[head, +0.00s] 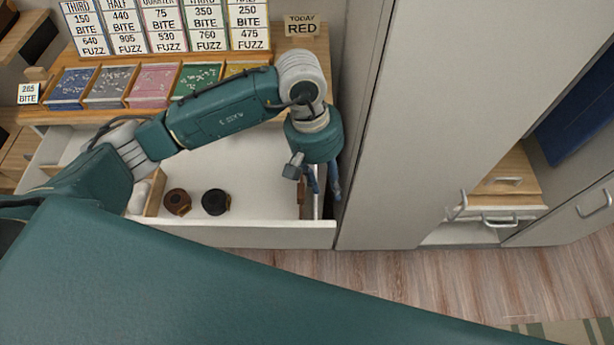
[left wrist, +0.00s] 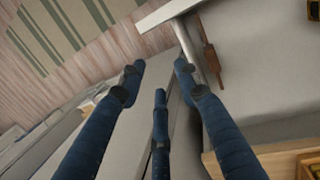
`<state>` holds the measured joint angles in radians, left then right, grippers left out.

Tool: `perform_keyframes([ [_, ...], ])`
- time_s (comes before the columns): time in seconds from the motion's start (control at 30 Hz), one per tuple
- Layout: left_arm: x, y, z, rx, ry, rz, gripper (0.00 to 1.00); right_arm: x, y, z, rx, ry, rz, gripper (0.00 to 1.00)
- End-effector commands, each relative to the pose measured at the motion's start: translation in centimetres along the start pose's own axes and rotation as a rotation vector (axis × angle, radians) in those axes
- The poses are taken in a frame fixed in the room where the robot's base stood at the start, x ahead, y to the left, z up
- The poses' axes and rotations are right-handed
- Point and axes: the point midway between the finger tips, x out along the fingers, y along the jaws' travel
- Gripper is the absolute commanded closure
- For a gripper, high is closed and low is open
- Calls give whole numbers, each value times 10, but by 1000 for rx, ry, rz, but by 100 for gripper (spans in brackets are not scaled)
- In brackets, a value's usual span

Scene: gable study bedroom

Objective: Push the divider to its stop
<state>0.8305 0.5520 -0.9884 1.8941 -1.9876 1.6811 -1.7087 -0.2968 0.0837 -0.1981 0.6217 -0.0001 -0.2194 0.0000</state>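The open white drawer (head: 260,235) holds a thin wooden divider (head: 154,194), upright near its left end. A brown round pot (head: 177,201) and a black round pot (head: 215,202) stand right of the divider. My left gripper (head: 322,190) points down at the drawer's right end, far from the divider. In the left wrist view its blue fingers (left wrist: 158,85) are spread and empty, around the drawer's side wall; contact is unclear. A small brown wooden piece (left wrist: 211,62) lies inside along that wall, also visible in the head view (head: 302,196). My right gripper is not seen.
A desk with card trays (head: 150,86) and price signs (head: 160,25) stands behind the drawer. A tall pale cabinet (head: 430,120) stands close right of my left gripper. The drawer floor between the black pot and the gripper is clear.

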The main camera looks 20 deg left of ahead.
Motion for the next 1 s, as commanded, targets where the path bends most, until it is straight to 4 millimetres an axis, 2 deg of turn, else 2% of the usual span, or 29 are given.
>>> perform_keyframes([
  [0.03, -6, -18, -16, 21, 45, -74, 67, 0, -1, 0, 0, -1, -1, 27],
  [0.1, -12, -38, -30, 41, 84, -150, 67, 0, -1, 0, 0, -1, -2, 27],
  [0.2, -15, -51, -39, 52, 107, -202, 67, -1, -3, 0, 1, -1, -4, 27],
  [0.37, 0, -56, -40, 51, 104, -209, 67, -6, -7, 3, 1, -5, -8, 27],
  [0.6, 45, -64, -44, 50, 102, -207, 67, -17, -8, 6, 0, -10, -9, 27],
  [0.8, 75, -70, -48, 51, 103, -205, 67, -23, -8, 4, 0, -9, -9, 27],
  [1.0, 88, -72, -50, 52, 106, -204, 67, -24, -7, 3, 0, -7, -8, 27],
])
